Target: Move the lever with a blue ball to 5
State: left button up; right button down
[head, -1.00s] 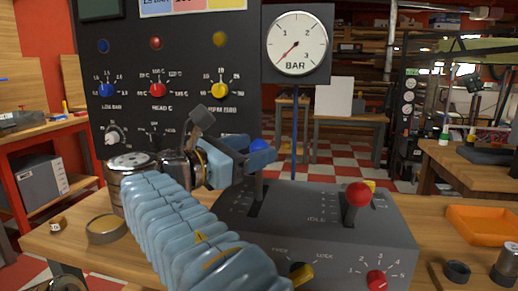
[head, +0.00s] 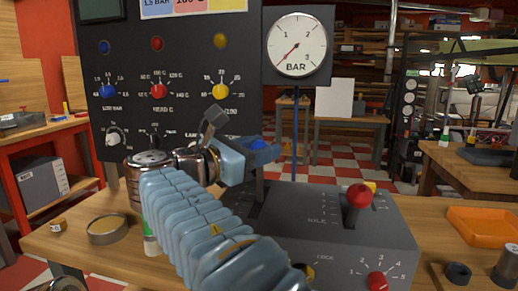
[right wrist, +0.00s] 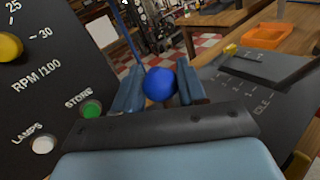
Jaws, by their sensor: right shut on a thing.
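The blue ball (head: 257,144) tops a lever on the left side of the grey control box (head: 340,244). The ball also shows in the right wrist view (right wrist: 159,84), between the two fingers. My right gripper (head: 264,153) is shut on the ball, its arm coming up from the bottom of the head view. The dark stem (head: 260,188) goes down into the box top. My forearm hides part of the slot, and the numbers beside this lever are too small to read. My left gripper is not in view.
A lever with a red ball (head: 359,194) stands on the box's right side. The black panel (head: 180,60) with knobs rises behind my right arm. A pressure gauge (head: 297,45) stands behind the box. An orange tray (head: 484,226) lies at right.

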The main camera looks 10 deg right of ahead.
jog(key=shift+w+d+r+p, duration=0.1)
jog(key=shift+w+r+p, duration=0.1)
jog(key=shift+p, duration=0.25)
jog(key=shift+n+g+y, duration=0.7)
jog(key=shift+g+y, duration=0.1)
jog(key=shift+y, duration=0.1)
jog(key=w+d, duration=0.1)
jog(key=w, duration=0.1)
jog(key=w+f+p, duration=0.1)
jog(key=w, duration=0.2)
jog(key=w+d+f+p, duration=0.1)
jog(key=w, duration=0.2)
jog(key=shift+d, duration=0.3)
jog(key=shift+w+d+f, duration=0.15)
jog(key=shift+w+f, duration=0.05)
jog(key=shift+w, duration=0.2)
jog(key=c, duration=1.1)
grip_release()
jog(key=o, duration=0.4)
jog(key=shift+f, duration=0.1)
jog(key=shift+o, duration=0.2)
jog(key=v, duration=1.4)
jog(key=shift+f, duration=0.1)
